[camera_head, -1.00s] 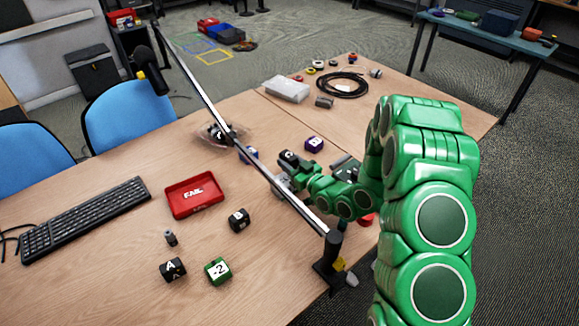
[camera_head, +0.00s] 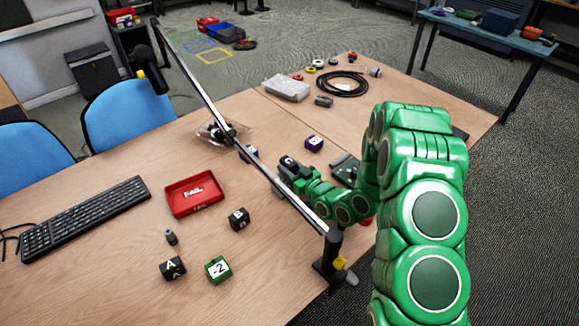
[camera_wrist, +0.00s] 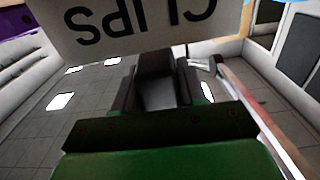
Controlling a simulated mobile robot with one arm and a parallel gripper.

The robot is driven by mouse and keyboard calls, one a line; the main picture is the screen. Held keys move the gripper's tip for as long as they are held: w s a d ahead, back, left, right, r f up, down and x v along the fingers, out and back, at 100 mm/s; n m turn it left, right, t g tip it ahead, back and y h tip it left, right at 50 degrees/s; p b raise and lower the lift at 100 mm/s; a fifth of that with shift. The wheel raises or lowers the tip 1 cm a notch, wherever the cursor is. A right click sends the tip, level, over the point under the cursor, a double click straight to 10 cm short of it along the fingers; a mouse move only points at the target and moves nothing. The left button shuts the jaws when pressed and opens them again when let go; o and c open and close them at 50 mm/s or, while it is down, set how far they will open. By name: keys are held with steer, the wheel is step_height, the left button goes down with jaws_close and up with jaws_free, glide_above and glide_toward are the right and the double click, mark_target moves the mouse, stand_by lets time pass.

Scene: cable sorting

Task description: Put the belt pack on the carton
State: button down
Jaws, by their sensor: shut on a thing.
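The belt pack (camera_wrist: 155,70) is a small black block between the dark fingers of my gripper (camera_wrist: 154,92) in the wrist view. My gripper is shut on it. The carton (camera_wrist: 150,45) is a pale face with the word CLIPS upside down, filling the top of the wrist view. The pack overlaps the carton's edge in the picture; whether they touch I cannot tell. In the head view my gripper (camera_head: 290,174) is by the dark slanted rail, and the rail and gripper hide the pack and most of the carton there.
The slanted rail (camera_head: 265,168) crosses close to my gripper and ends at a black post (camera_head: 330,265). A red FAIL tray (camera_head: 195,208), a black B cube (camera_head: 239,219) and a green cube (camera_head: 218,269) stand left of it. A purple cube (camera_head: 314,144) is behind.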

steer(key=c, duration=0.6)
jaws_free()
steer(key=shift+c, duration=0.2)
steer(key=shift+r, duration=0.45)
steer(key=shift+s+d+r, duration=0.1)
steer(key=shift+r, duration=0.1)
steer(key=v, duration=1.1)
steer(key=shift+s+d, duration=0.25)
